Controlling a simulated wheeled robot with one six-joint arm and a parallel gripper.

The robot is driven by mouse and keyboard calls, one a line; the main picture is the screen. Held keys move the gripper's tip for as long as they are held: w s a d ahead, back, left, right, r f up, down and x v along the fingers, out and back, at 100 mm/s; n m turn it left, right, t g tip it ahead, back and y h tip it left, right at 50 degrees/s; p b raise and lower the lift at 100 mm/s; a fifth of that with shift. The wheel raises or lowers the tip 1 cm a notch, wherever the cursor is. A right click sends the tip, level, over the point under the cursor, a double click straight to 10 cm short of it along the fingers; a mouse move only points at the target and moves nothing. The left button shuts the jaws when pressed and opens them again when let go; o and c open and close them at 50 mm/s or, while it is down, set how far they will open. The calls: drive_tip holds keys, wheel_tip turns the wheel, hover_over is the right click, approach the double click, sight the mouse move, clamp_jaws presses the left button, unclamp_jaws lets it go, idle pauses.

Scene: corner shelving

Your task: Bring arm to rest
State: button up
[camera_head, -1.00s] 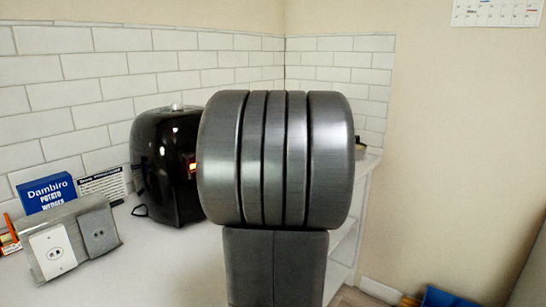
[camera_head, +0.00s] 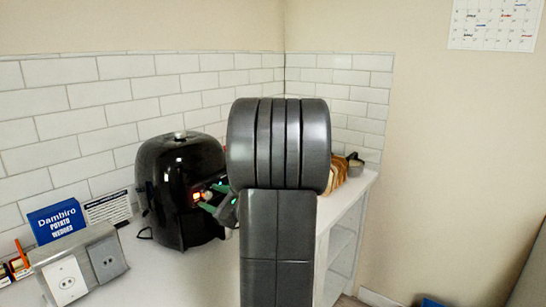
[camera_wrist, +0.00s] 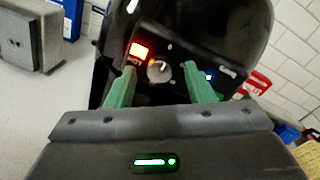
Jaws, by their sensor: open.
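My arm rises in the middle of the head view, its large grey joint covering part of the counter behind. My gripper (camera_head: 217,199) shows its green fingers left of that joint, in front of the black air fryer (camera_head: 175,192). In the wrist view, my gripper (camera_wrist: 161,86) is open, with nothing held between its fingers. The fryer's front panel (camera_wrist: 180,62), with a lit red-orange display and a round knob, lies just beyond the fingertips. I cannot tell whether they touch it.
A blue Dambiro potato wedges box (camera_head: 57,221), a sign card (camera_head: 108,208) and a grey socket unit (camera_head: 83,265) stand on the left of the white counter. Bread (camera_head: 336,174) and a small pot (camera_head: 355,165) are behind my arm. Tiled walls close the corner.

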drive_tip(key=shift+r+m+p, duration=0.1)
drive_tip(key=shift+m+p, duration=3.1)
drive_tip(key=shift+p, duration=1.7)
drive_tip(key=shift+s+d+f+y+b, duration=0.15)
drive_tip(key=shift+s+d+b, duration=0.25)
drive_tip(key=shift+d, duration=0.3)
drive_tip(key=shift+s+d+f+y+b, duration=0.15)
drive_tip(key=shift+s+d+b, duration=0.1)
drive_tip(key=shift+s+d, duration=0.35)
drive_tip(key=shift+d+r, duration=0.1)
drive_tip(key=shift+r, duration=0.05)
